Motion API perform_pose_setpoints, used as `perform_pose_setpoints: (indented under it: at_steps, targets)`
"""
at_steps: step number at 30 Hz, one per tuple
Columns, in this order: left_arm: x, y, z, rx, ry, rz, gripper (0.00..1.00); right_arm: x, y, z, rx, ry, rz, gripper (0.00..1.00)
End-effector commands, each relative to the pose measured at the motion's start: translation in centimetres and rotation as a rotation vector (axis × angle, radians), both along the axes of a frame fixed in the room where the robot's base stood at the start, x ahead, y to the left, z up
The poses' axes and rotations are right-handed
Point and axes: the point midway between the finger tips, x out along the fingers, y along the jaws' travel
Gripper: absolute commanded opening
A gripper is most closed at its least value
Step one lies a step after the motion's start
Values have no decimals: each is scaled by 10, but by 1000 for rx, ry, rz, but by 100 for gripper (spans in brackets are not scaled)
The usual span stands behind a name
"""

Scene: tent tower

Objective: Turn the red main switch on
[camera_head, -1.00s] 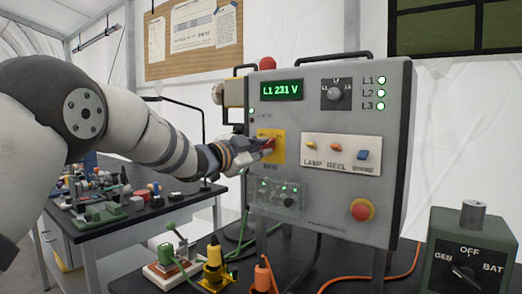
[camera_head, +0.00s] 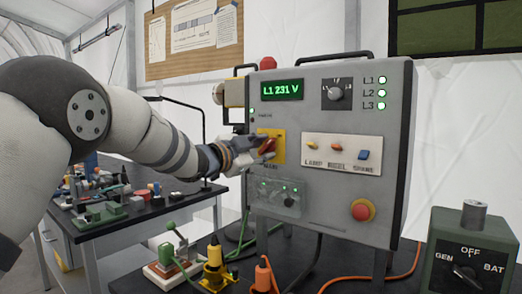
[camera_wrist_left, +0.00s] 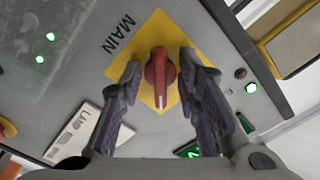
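The red main switch (camera_head: 267,146) sits on a yellow plate (camera_head: 279,150) on the front of the grey panel (camera_head: 320,210). Its handle looks tilted in the head view. In the left wrist view the red handle (camera_wrist_left: 160,78) lies between my fingers, with MAIN lettered beside the yellow plate. My left gripper (camera_head: 259,152) is at the switch, partly covering the plate. In the left wrist view the gripper (camera_wrist_left: 161,66) is open, one finger on each side of the handle, with a visible gap to each. My right gripper is not in view.
The panel also has lamp, reel and spare switches (camera_head: 338,152), a red stop button (camera_head: 362,210) and a knob (camera_head: 337,93). Lamps L1, L2 and L3 (camera_head: 381,93) glow green. A green selector box (camera_head: 470,250) stands at lower right. Connectors and cables lie below the panel.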

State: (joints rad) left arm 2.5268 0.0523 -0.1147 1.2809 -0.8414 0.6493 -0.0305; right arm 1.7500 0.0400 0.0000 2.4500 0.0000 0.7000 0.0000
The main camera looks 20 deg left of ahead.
Motion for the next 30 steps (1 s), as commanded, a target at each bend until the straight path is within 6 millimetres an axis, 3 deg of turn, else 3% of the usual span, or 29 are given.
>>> perform_pose_setpoints:
  at_steps: [5,12,18,30]
  targets:
    - [-14,6,1,-3,1,0,30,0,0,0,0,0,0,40]
    - [-74,28,2,-2,0,2,30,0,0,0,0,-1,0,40]
    - [-107,39,0,-1,0,0,30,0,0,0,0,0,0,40]
    - [-113,41,0,0,0,0,30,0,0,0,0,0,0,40]
